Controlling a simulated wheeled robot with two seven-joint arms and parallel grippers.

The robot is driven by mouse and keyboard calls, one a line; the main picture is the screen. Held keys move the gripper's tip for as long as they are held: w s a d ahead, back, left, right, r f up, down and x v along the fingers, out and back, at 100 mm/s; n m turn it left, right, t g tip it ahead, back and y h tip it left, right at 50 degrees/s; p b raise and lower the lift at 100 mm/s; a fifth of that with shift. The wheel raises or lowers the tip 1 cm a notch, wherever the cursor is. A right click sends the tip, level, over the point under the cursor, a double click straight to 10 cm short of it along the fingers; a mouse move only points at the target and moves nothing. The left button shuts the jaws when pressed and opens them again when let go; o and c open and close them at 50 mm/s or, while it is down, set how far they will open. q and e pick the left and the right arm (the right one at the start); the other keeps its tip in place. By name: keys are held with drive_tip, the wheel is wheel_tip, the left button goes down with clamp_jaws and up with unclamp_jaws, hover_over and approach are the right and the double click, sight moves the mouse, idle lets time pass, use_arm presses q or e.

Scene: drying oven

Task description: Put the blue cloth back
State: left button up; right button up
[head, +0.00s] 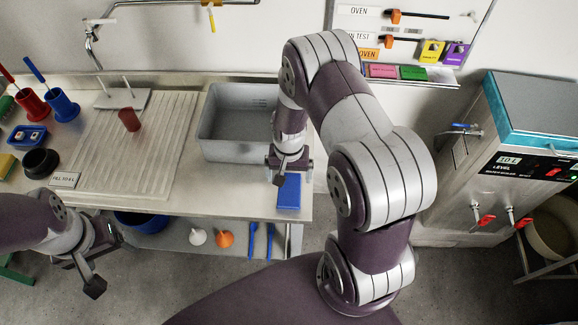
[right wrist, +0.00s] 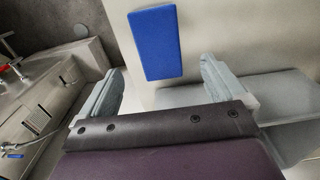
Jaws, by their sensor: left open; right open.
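The blue cloth (head: 289,192) is a flat, folded blue rectangle on the front right corner of the steel bench. It also shows in the right wrist view (right wrist: 155,43), ahead of the two fingertips. My right gripper (head: 281,179) is just above and beside the cloth in the head view. In the right wrist view the right gripper (right wrist: 160,85) is open, with nothing between its fingers. My left gripper (head: 93,284) is open and empty, low at the lower left in front of the bench, away from the cloth.
A grey basin (head: 235,125) sits behind the cloth on the bench (head: 190,200), with a ribbed drainboard (head: 140,150) left of it. Red and blue cups (head: 62,104) stand further left. A steel machine (head: 480,160) stands at right. A wall board (head: 410,40) hangs at the back.

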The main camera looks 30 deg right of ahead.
wheel_tip(320, 180, up, 5)
wheel_tip(320, 180, up, 9)
drive_tip(key=n, duration=0.4)
hover_over(289, 188)
drive_tip(key=s+a, duration=0.4)
drive_tip(key=s+a+r+n+t, duration=0.1)
drive_tip(key=s+r+n, duration=0.1)
drive_tip(key=s, duration=0.3)
drive_tip(key=shift+a+r+n, duration=0.15)
drive_tip(key=shift+r+n, duration=0.15)
drive_tip(key=shift+r, duration=0.5)
